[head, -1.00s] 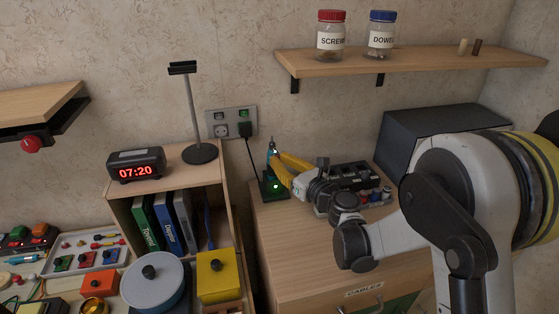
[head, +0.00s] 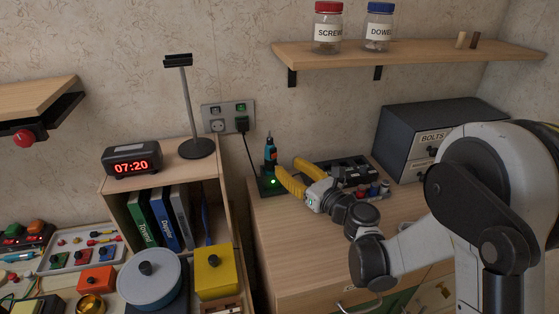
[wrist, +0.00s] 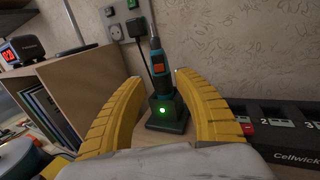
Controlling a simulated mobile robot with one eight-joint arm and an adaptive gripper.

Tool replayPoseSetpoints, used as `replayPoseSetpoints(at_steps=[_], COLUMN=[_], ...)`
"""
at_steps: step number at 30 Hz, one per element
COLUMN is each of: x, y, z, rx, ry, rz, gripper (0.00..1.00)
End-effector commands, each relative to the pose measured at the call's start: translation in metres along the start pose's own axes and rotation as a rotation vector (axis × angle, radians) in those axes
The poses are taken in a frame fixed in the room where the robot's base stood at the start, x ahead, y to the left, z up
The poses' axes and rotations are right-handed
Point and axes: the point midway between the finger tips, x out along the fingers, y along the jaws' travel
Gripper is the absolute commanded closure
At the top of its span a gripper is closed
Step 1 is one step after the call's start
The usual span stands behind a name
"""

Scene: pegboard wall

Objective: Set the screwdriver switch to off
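The blue-and-black screwdriver (head: 270,150) with an orange button stands upright in its black charging dock (head: 268,186), which shows a green light. They also show in the wrist view, the screwdriver (wrist: 157,66) above the dock (wrist: 166,118). A cable runs from the dock to a black plug (head: 242,124) in the right socket of the wall plate (head: 228,118).
A shelf unit (head: 170,170) with a clock (head: 132,160) and black stand (head: 198,148) is left of the dock. A black battery rack (head: 345,172) stands right of my gripper. A wall shelf (head: 400,52) with jars hangs above. The wall before the plate is clear.

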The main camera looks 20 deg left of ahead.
Motion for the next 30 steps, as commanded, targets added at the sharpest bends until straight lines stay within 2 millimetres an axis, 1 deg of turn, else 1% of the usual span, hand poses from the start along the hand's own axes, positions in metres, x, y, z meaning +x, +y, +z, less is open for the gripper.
replayPoseSetpoints(at_steps=[1,3,6,9,14,26,28,30], x=[-0.012,-0.027,-0.044,-0.055,-0.062,-0.062,-0.064,-0.069], y=[-0.001,-0.001,-0.001,0.0,0.0,0.0,0.0,-0.001], z=[0.0,0.0,0.0,0.0,0.0,0.0,0.003,0.008], rx=[0.0,0.0,0.0,0.0,0.0,-0.004,-0.036,-0.119], ry=[0.0,0.0,0.0,0.0,0.0,0.001,0.013,0.044], rz=[-0.003,-0.003,-0.002,-0.001,0.0,0.0,0.0,0.001], gripper=[0.62,0.62,0.62,0.62,0.62,0.62,0.62,0.62])
